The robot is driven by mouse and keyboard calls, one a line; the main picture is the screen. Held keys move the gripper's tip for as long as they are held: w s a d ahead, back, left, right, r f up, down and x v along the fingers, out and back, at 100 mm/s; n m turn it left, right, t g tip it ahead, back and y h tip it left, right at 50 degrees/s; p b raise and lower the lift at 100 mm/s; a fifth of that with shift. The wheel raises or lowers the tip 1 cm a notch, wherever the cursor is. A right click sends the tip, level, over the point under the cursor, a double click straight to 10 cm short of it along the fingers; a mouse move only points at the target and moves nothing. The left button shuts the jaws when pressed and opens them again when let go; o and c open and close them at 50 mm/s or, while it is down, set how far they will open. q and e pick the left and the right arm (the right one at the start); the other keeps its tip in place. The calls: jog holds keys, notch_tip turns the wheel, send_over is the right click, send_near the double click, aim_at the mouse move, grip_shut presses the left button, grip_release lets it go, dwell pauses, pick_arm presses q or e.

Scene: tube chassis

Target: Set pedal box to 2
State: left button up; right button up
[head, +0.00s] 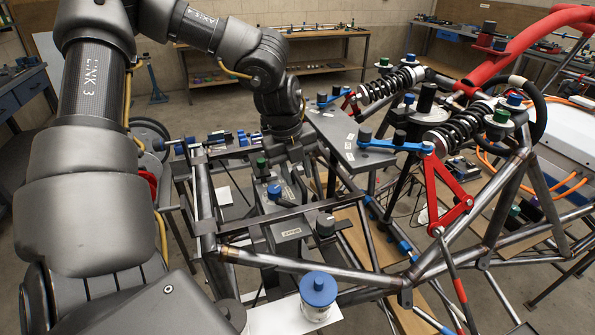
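The task's pedal box is probably the narrow dark grey assembly (287,247) low inside the tube chassis, with a small white label too small to read. No setting number can be read. My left gripper (287,158) points down just beyond the blue-topped knob, near the green-topped one. Its fingers are small and dark, and I cannot tell whether they are open or touch anything. My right gripper is not in view.
Steel chassis tubes (300,264) surround the area. A grey plate (345,138) with blue levers stands to the right, near red wishbones (447,200) and black coil springs (460,127). A large blue-capped knob (318,289) is in front. Workbenches line the walls.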

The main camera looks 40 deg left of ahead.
aim_at(279, 191)
pick_arm(q)
jog(key=shift+w+f, duration=0.15)
jog(key=shift+f, duration=0.25)
jog(key=shift+c, duration=0.4)
grip_shut()
jog(key=shift+s+a, duration=0.15)
jog(key=shift+s, duration=0.2)
jog(key=s, duration=0.1)
jog(key=s+a, duration=0.2)
jog(key=shift+s+r+b, duration=0.1)
jog(key=shift+s+b, duration=0.25)
jog(key=shift+b, duration=0.05)
jog(key=shift+w+d, duration=0.1)
jog(key=shift+c, duration=1.7)
grip_release()
jog(key=shift+w, duration=0.1)
jog(key=o, duration=0.4)
